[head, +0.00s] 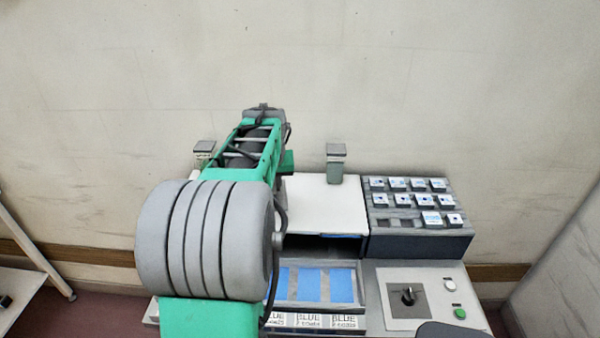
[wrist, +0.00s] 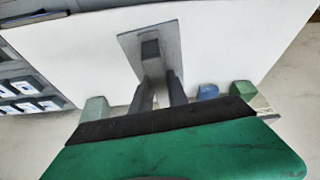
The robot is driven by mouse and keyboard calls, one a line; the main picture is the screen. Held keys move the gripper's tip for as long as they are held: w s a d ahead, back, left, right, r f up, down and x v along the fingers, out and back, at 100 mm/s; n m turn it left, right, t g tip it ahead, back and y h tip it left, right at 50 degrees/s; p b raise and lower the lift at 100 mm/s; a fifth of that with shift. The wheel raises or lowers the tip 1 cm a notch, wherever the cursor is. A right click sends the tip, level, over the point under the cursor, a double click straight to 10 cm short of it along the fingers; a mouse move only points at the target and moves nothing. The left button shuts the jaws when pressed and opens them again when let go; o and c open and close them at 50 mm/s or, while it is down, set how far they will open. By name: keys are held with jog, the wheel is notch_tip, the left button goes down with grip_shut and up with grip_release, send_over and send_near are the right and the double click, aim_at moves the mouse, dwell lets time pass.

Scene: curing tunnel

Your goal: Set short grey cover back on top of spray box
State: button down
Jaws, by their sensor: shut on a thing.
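The short grey cover is a grey plate with a dark block-like handle (wrist: 150,48); the plate (wrist: 130,42) shows in the wrist view over a white surface. My gripper (wrist: 158,78) is shut on the handle, with its two dark fingers at the handle's near side. I cannot tell whether the plate touches the white surface or hangs just above it. In the head view the spray box appears to be the white-topped box (head: 308,198) at the back of the bench. My green and grey arm reaches over its left part and hides the gripper and cover there.
Two grey-capped posts, left (head: 204,148) and right (head: 336,160), stand behind the box. A dark rack of small tiles (head: 418,240) is at right, above a panel with a black knob (head: 407,296). A tray with blue pieces (head: 312,267) sits in front.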

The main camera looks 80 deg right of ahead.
jog(key=s+d+m, duration=0.2)
jog(key=s+d, duration=0.1)
jog(key=s, duration=0.5)
jog(key=shift+g, duration=0.3)
jog(key=shift+d+f+b, duration=0.1)
jog(key=shift+f+b, duration=1.75)
jog(key=shift+f, duration=0.9)
jog(key=shift+f+b, duration=0.3)
jog(key=shift+f, duration=0.05)
jog(key=c, duration=1.2)
grip_release()
jog(key=shift+r, duration=0.1)
jog(key=b+v, duration=0.1)
jog(key=v, duration=0.6)
jog(key=shift+a+r, duration=0.25)
jog(key=shift+r, duration=0.05)
